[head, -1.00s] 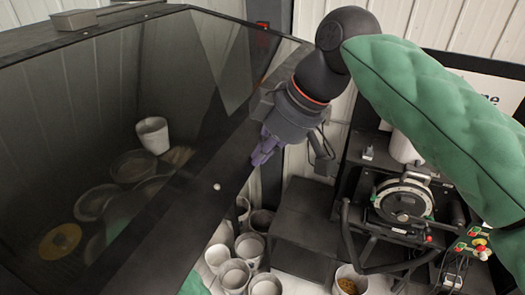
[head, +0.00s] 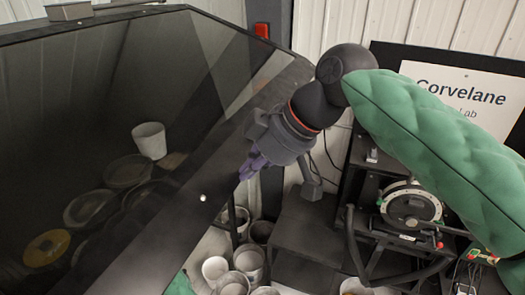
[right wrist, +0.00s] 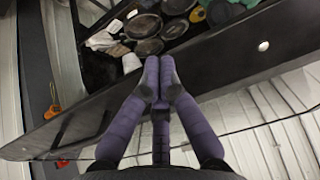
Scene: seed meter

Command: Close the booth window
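The booth window is a dark see-through panel (head: 75,110) with a wide black lower frame (head: 165,232), at the left in the head view. It slants out from the booth. A small white knob (head: 203,198) is on the frame and also shows in the right wrist view (right wrist: 263,46). My right gripper (head: 246,172) is at the frame's right part, right of the knob. In the right wrist view its purple fingers (right wrist: 159,75) are together with nothing between them, over the frame. Whether they touch it cannot be told. My left gripper is out of view.
Pots and bowls show behind the panel, including a white pot (head: 149,140). Several grey cups (head: 249,260) stand below the frame. A black machine with a round dial (head: 411,204) stands at the right, with a Corvelane sign (head: 460,97) behind it.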

